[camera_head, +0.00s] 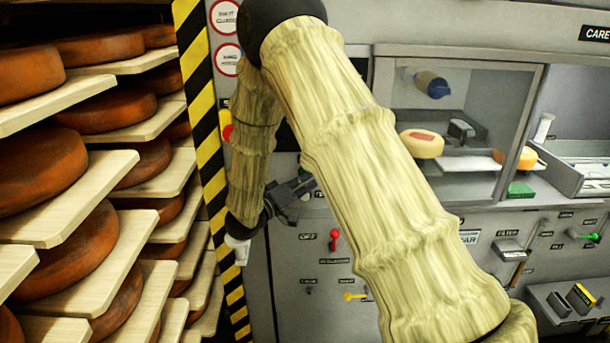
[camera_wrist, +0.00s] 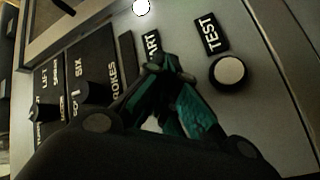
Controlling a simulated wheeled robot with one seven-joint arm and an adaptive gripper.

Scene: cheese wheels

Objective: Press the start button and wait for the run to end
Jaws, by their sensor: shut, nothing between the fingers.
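In the wrist view a label ending in "ART" (camera_wrist: 152,47) shows on the grey panel, its first letters covered. The button belonging to it is not clearly visible; my gripper (camera_wrist: 164,72) covers the panel just below the label. My gripper's fingers are shut together with nothing between them, tips close to the panel; I cannot tell whether they touch it. A round white button (camera_wrist: 228,71) sits under a "TEST" label (camera_wrist: 211,33), to the right of my fingers. In the head view my gripper (camera_head: 302,186) is near the machine front, partly behind my arm.
Two black knobs (camera_wrist: 92,93) (camera_wrist: 44,111) sit left of my fingers on dark label plates. A round white light (camera_wrist: 141,7) is above. In the head view, shelves of cheese wheels (camera_head: 85,235) stand left, and a red lever (camera_head: 335,238) is below my gripper.

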